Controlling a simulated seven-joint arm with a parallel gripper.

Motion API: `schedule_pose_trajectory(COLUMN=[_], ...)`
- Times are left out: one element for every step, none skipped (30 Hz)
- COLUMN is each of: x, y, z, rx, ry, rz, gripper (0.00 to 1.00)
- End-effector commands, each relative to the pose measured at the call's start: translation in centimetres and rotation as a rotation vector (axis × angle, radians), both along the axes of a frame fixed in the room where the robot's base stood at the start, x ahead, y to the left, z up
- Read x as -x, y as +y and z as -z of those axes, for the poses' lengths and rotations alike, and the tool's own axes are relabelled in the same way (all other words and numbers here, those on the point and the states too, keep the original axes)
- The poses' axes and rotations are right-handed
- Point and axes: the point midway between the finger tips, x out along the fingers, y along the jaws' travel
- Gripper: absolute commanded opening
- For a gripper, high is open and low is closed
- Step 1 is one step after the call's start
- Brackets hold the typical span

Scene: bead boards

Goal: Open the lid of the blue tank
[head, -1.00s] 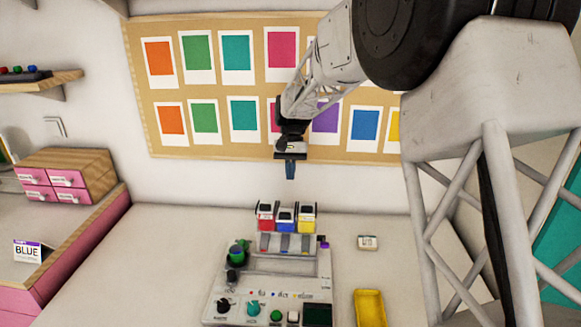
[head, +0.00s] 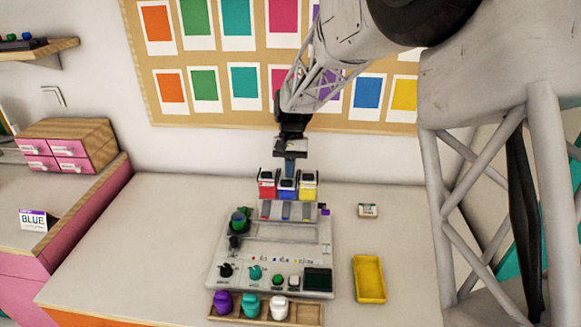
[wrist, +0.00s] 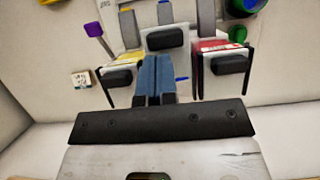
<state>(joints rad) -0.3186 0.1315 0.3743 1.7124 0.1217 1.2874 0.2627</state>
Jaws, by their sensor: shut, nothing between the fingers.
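The blue tank (head: 287,190) stands in the middle of a row of three at the back of the machine (head: 245,263), between the red tank (head: 267,187) and the yellow tank (head: 309,187). My gripper (head: 290,174) is shut and empty, with its blue fingers right at or just above the blue tank's back side. In the wrist view the blue fingers (wrist: 156,72) point at the middle tank's lid (wrist: 167,40), which is pale with a black handle and looks closed. I cannot tell whether the fingertips touch it.
Red (wrist: 222,66) and yellow (wrist: 122,72) tanks stand close on both sides. A yellow tray (head: 369,279) and a small labelled box (head: 368,210) lie to the right. A wooden tray (head: 308,313) with purple, teal and white containers stands in front. The table's left part is clear.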

Motion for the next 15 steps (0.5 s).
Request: schedule_pose_trajectory(x=[0.04,0.04,0.04,0.03,0.03,0.03,0.03,0.03,0.04,0.09,0.17,0.34,0.51,0.7,0.95], y=[0.0,0.0,0.0,0.0,0.0,0.0,0.0,0.0,0.0,0.0,0.0,0.0,0.01,0.01,0.01], z=[0.0,0.0,-0.01,0.0,0.0,-0.01,-0.01,-0.01,-0.01,-0.02,-0.03,-0.03,-0.03,-0.04,-0.07], rx=[0.0,0.0,0.0,0.0,0.0,0.0,0.0,0.0,0.0,0.0,0.0,0.0,0.0,0.0,0.0], ry=[0.0,0.0,0.0,0.0,0.0,0.0,0.0,0.0,0.0,0.0,0.0,0.0,0.0,0.0,0.0], rz=[0.0,0.0,0.0,0.0,0.0,0.0,0.0,0.0,0.0,0.0,0.0,0.0,0.0,0.0,0.0], gripper=[0.0,0.0,0.0,0.0,0.0,0.0,0.0,0.0,0.0,0.0,0.0,0.0,0.0,0.0,0.0])
